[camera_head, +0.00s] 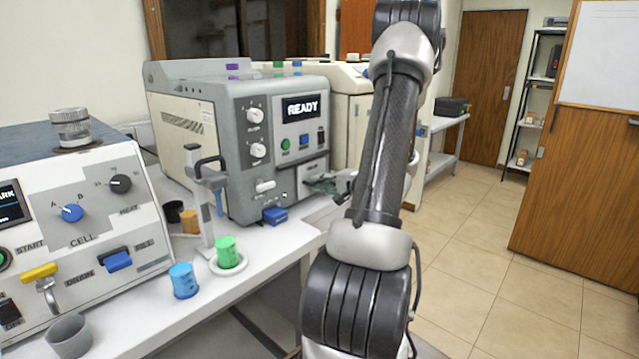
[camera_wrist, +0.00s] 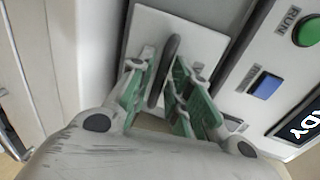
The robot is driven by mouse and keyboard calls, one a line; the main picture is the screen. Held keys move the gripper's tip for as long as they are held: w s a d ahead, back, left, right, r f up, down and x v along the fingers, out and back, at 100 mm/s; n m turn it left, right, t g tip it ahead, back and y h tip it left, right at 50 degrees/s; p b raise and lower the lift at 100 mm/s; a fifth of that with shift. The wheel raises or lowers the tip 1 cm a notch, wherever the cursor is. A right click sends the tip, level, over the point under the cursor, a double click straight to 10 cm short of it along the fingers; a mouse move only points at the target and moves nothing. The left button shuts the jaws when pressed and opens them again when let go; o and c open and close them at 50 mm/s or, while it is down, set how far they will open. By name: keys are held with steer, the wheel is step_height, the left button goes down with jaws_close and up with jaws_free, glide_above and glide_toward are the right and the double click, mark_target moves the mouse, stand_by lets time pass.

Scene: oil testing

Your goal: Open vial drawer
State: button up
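The vial drawer is on the front of the grey machine marked READY (camera_head: 237,130), below its buttons. In the wrist view its pale front panel (camera_wrist: 205,18) carries a dark upright bar handle (camera_wrist: 172,50). The panel looks flush with the machine. My gripper (camera_wrist: 165,70) has its green-padded fingers on either side of the handle, with narrow gaps showing between pads and bar. In the head view my gripper (camera_head: 325,183) is at the lower right of the machine front, small and partly hidden by my arm.
A green cup (camera_head: 227,252) on a white stand and a blue cup (camera_head: 184,281) are on the bench. A second machine (camera_head: 85,235) stands left. The tiled floor (camera_head: 480,260) at right is clear.

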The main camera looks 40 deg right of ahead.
steer(key=shift+w+f, duration=0.1)
steer(key=shift+w, duration=0.5)
steer(key=shift+c, duration=0.3)
jaws_close()
steer(key=shift+s, duration=0.15)
steer(key=f+v, duration=0.2)
steer(key=v, duration=0.7)
steer(key=f+v, duration=0.2)
steer(key=v, duration=0.7)
steer(key=shift+v, duration=0.8)
steer(key=shift+o, duration=0.3)
jaws_free()
steer(key=shift+d, duration=0.1)
